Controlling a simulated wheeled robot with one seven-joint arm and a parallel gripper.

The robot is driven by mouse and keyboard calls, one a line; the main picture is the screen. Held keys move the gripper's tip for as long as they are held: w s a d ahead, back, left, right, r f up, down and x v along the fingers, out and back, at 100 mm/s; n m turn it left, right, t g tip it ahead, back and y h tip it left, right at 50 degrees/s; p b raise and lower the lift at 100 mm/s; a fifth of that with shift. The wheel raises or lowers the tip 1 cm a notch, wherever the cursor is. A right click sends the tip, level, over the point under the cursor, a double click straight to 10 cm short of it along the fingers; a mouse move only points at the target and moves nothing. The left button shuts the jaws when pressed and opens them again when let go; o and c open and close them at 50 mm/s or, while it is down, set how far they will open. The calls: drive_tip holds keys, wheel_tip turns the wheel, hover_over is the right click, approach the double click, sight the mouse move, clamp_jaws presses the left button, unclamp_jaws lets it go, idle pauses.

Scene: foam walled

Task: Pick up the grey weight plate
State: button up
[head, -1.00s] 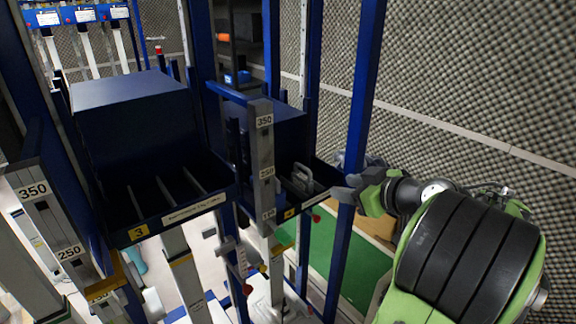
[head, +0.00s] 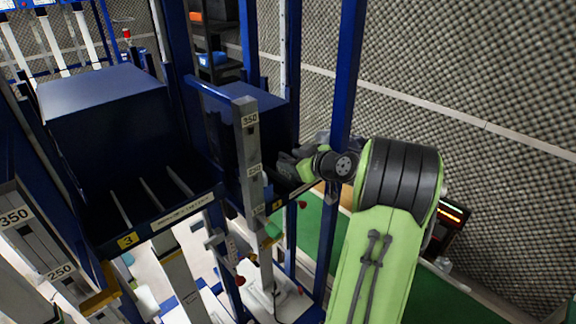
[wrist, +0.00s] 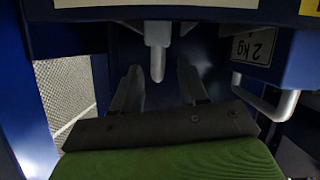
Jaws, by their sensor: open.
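My gripper (head: 284,168) reaches into the blue bay marked 4 in the head view, and its fingers are partly hidden there. In the wrist view its two dark fingers (wrist: 160,72) stand apart. A grey rounded handle-like piece (wrist: 157,58) shows between and beyond them, and I cannot tell whether the fingers touch it. A blue block with a 2 kg label (wrist: 255,46) and a grey bent handle (wrist: 268,103) is to the right. I cannot make out a whole grey weight plate in either view.
Blue upright posts (head: 341,120) stand close to my arm. The left bay (head: 150,205), marked 3, has thin grey dividers. A grey post marked 350 (head: 249,150) stands between the bays. Foam-covered wall (head: 480,90) lies to the right, and green floor (head: 313,230) below.

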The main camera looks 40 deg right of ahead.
drive_tip(key=shift+x, duration=1.1)
drive_tip(key=shift+s+r, duration=0.15)
drive_tip(key=shift+c, duration=1.3)
clamp_jaws()
